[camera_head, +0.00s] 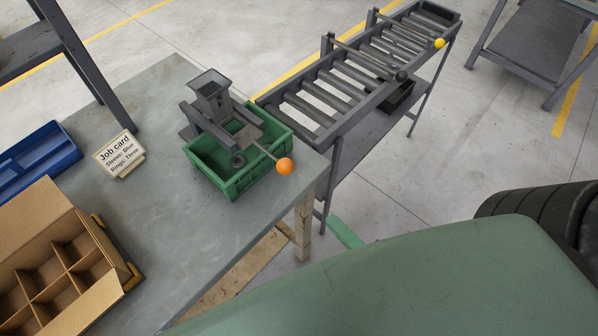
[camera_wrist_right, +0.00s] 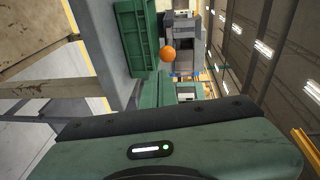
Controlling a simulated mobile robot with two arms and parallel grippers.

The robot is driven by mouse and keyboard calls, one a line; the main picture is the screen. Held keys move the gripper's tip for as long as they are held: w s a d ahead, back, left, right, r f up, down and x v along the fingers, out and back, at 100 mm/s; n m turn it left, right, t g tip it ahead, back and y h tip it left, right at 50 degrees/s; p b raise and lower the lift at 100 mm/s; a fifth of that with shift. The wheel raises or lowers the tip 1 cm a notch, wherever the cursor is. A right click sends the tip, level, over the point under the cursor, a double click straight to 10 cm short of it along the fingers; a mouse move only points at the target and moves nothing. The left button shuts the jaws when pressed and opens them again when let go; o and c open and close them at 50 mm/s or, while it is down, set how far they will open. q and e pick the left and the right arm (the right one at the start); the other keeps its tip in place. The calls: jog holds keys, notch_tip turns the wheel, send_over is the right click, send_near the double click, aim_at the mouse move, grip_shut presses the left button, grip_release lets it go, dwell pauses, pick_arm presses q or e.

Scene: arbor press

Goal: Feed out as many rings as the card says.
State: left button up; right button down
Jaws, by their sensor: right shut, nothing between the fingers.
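The job card (camera_head: 118,155) stands on the table and reads "Sleeve: Blue, Rings: Three". A grey ring feeder (camera_head: 212,101) with a hopper on top stands at the green bin (camera_head: 232,186). Its lever ends in an orange ball knob (camera_head: 285,167) beyond the bin's right side. One dark ring (camera_head: 238,160) lies in the bin; the feeder hides part of the inside. The wrist view shows the bin (camera_wrist_right: 137,40) and the orange knob (camera_wrist_right: 167,54) ahead of my right gripper (camera_wrist_right: 165,148). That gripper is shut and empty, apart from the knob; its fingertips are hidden. My left gripper is not in view.
A cardboard box with dividers (camera_head: 95,255) and a blue tray (camera_head: 40,160) are on the left. A roller conveyor (camera_head: 335,95) with a yellow-knobbed lever (camera_head: 439,43) stands behind the table. The table (camera_head: 190,240) is clear in front of the bin.

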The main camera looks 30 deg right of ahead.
jog(key=w+a+m+b, duration=0.1)
jog(key=w+b, duration=0.5)
jog(key=w, duration=0.7)
jog(key=shift+w+a+f, duration=0.15)
jog(key=shift+a+f, duration=0.15)
jog(key=shift+a, duration=0.15)
